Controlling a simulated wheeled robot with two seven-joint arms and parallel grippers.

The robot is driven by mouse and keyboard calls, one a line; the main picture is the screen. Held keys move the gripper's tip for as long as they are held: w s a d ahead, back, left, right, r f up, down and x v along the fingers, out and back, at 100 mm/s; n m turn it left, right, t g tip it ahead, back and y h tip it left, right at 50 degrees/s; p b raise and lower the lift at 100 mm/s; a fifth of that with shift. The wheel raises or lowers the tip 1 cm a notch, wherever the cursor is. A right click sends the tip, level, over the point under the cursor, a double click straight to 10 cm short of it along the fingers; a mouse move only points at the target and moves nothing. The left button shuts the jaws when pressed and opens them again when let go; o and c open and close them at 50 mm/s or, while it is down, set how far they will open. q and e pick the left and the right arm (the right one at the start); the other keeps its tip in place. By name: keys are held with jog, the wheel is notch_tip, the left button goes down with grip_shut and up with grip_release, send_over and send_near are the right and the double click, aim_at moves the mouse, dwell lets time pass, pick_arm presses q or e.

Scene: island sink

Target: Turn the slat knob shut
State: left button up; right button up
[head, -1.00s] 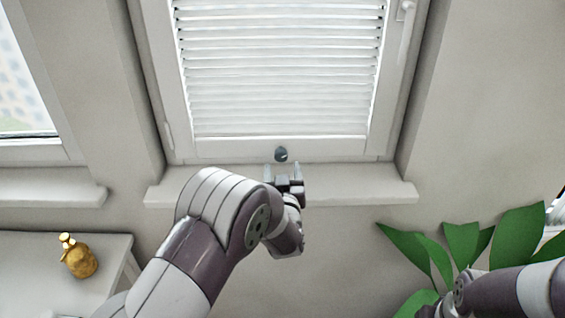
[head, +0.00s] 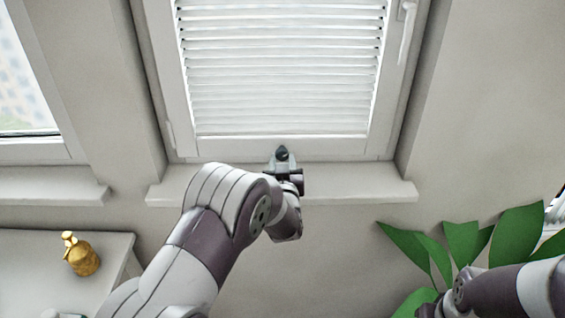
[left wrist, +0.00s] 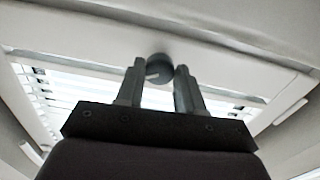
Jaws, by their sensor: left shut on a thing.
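The slat knob (head: 282,153) is a small dark grey knob on the lower rail of the window frame, below the white slats (head: 280,85). In the left wrist view the knob (left wrist: 158,68) is round with a light pointer mark and sits between my fingertips. My left gripper (head: 281,160) reaches up to the knob and is shut on its sides. It also shows in the left wrist view (left wrist: 159,75). My right arm shows at the lower right, but its gripper is not clearly seen.
A window sill (head: 345,185) runs just below the knob, under my left gripper. A green plant (head: 465,245) stands at the lower right by my right arm. A gold bottle (head: 81,255) stands on a white table (head: 40,265) at the left. A window handle (head: 406,35) is at the upper right.

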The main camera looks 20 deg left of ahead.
pick_arm(q)
jog(key=m+p, duration=0.1)
jog(key=m, duration=0.4)
jog(key=shift+m, duration=0.4)
jog(key=m+p, duration=0.2)
jog(key=m, duration=0.4)
jog(key=shift+a+r, duration=0.1)
jog(key=m+p, duration=0.2)
jog(key=m, duration=0.4)
jog(key=shift+r+m, duration=0.1)
jog(key=shift+m, duration=0.3)
jog(key=m+p, duration=0.1)
jog(key=m, duration=0.3)
jog(key=shift+m+p, duration=0.3)
jog(key=shift+m, duration=0.4)
jog(key=o, duration=1)
jog(key=shift+o, duration=0.2)
